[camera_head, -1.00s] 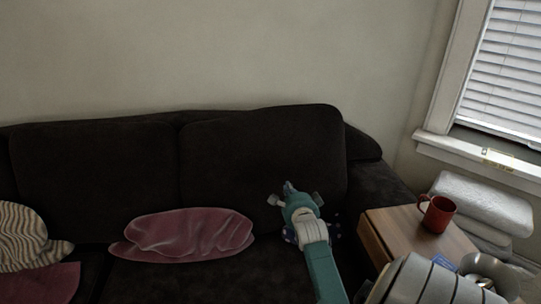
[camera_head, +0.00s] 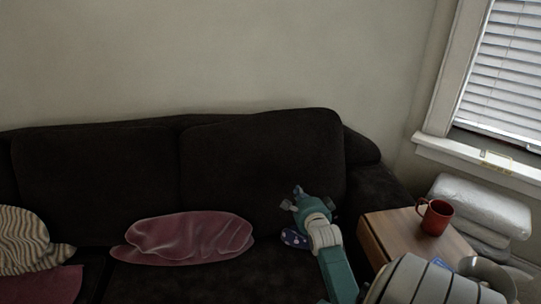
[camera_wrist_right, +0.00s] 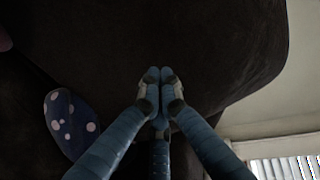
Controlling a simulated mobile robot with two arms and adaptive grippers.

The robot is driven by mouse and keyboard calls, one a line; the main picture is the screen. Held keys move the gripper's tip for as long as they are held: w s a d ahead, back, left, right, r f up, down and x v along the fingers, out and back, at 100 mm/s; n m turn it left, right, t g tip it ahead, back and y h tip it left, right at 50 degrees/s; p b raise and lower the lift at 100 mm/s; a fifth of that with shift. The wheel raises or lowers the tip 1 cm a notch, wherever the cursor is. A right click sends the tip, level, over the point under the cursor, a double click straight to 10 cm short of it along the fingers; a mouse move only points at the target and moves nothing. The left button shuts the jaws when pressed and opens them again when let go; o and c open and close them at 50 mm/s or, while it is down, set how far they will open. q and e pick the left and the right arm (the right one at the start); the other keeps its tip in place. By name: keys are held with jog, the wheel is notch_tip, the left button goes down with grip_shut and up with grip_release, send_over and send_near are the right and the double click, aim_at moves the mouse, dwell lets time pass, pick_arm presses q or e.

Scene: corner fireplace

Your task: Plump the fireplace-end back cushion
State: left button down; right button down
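The dark brown sofa has a right back cushion (camera_head: 250,150) and a left back cushion (camera_head: 95,180), both upright against the sofa back. No fireplace shows, so I cannot tell from it which end is meant. My right gripper (camera_head: 298,192) is in front of the lower right part of the right back cushion. In the right wrist view its two fingertips (camera_wrist_right: 160,74) are together with nothing visible between them. The dark cushion (camera_wrist_right: 200,40) fills most of that view behind them; contact cannot be told. My left gripper is out of view.
A pink cushion (camera_head: 185,238) and a striped cushion (camera_head: 30,240) lie on the seat. A blue spotted item (camera_head: 294,239) lies beside my right gripper, also in the wrist view (camera_wrist_right: 70,122). A wooden side table (camera_head: 405,235) with a red mug (camera_head: 436,218) stands right.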

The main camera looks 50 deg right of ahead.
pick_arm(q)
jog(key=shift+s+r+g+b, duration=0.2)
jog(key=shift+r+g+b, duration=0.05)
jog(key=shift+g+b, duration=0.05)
pick_arm(e)
jog(key=shift+x, duration=1.35)
